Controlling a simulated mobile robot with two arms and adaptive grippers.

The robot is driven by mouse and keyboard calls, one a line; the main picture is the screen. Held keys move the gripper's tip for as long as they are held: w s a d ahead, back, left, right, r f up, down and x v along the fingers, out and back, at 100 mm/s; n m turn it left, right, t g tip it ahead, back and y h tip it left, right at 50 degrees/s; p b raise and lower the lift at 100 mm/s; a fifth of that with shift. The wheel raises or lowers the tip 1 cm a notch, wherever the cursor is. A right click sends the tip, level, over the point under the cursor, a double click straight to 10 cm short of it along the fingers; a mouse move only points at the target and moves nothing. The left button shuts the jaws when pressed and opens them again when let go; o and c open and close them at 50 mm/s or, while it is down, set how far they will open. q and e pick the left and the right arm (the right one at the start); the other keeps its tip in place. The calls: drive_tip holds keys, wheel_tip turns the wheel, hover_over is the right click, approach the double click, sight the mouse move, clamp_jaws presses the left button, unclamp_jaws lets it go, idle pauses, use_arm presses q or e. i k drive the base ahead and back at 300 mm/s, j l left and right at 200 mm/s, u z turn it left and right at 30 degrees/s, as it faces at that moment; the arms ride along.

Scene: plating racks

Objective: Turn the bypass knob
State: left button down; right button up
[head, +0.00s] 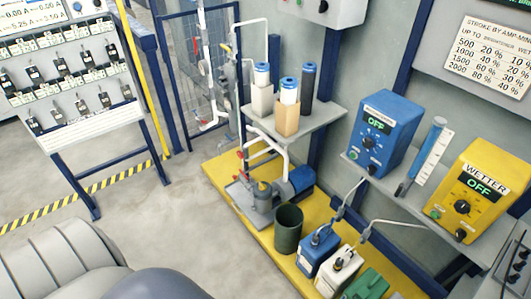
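No knob that I can read as the bypass knob shows in the head view. Red handles sit on the pipework: one low above the pump (240,153), one on the lower pipe bend (202,122). A blue dosing box (392,118) on the right shelf has a black dial and a display reading OFF. A yellow box (490,168) labelled WETTER also has a black dial (463,206) and reads OFF. Neither of my grippers shows in the head view.
A yellow platform (222,174) holds the pump, a dark bin (288,229) and several jugs. A shelf (318,122) with filter cartridges juts above it. A slanted panel of switches (70,70) stands left. The grey floor (160,215) between is clear.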

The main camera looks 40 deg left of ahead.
sight(240, 154)
drive_tip(key=i+j+z, duration=0.1)
drive_tip(key=j+z, duration=0.35)
drive_tip(key=j, duration=0.35)
drive_tip(key=j+z, duration=0.45)
drive_tip(key=j, duration=0.3)
drive_tip(key=j+z, duration=0.1)
drive_tip(key=j, duration=0.5)
drive_tip(key=k+j, duration=0.1)
drive_tip(key=j, duration=0.55)
drive_tip(key=j+z, duration=0.15)
drive_tip(key=j, duration=0.45)
drive_tip(key=k+j, duration=0.15)
drive_tip(key=j, duration=0.45)
drive_tip(key=k+j, duration=0.1)
drive_tip(key=j, duration=1.15)
drive_tip(key=k+j, duration=0.15)
drive_tip(key=j, duration=0.5)
drive_tip(key=z, duration=0.05)
